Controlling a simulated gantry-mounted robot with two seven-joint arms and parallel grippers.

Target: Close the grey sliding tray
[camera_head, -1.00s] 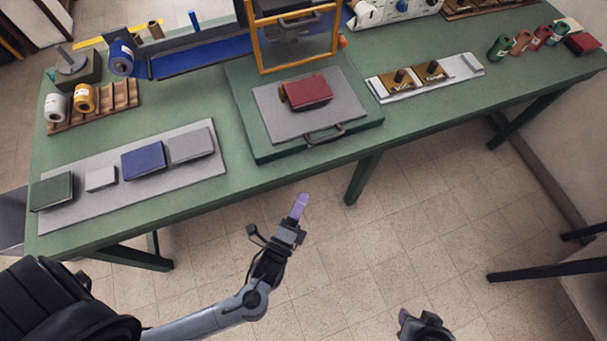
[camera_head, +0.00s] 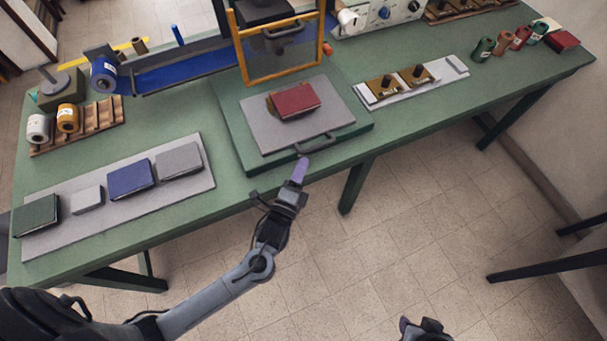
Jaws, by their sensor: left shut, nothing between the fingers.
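The grey sliding tray (camera_head: 265,138) lies pulled out toward the front on a green base, with a dark handle (camera_head: 315,143) on its front edge. A dark red book-like cover (camera_head: 296,100) lies on the tray, with a brown-gold piece partly hidden under its left side. My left gripper (camera_head: 301,168) has purple fingertips and is shut and empty. In the picture it is just below the handle, close to it; I cannot tell whether they touch. My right gripper (camera_head: 424,326) shows only in part at the bottom edge, and its fingers are unclear.
An orange-framed press (camera_head: 236,50) stands behind the tray. A grey mat (camera_head: 60,236) with several covers is at the left. A white plate with brass pieces (camera_head: 388,92) is at the right. The floor in front of the green table (camera_head: 225,205) is clear.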

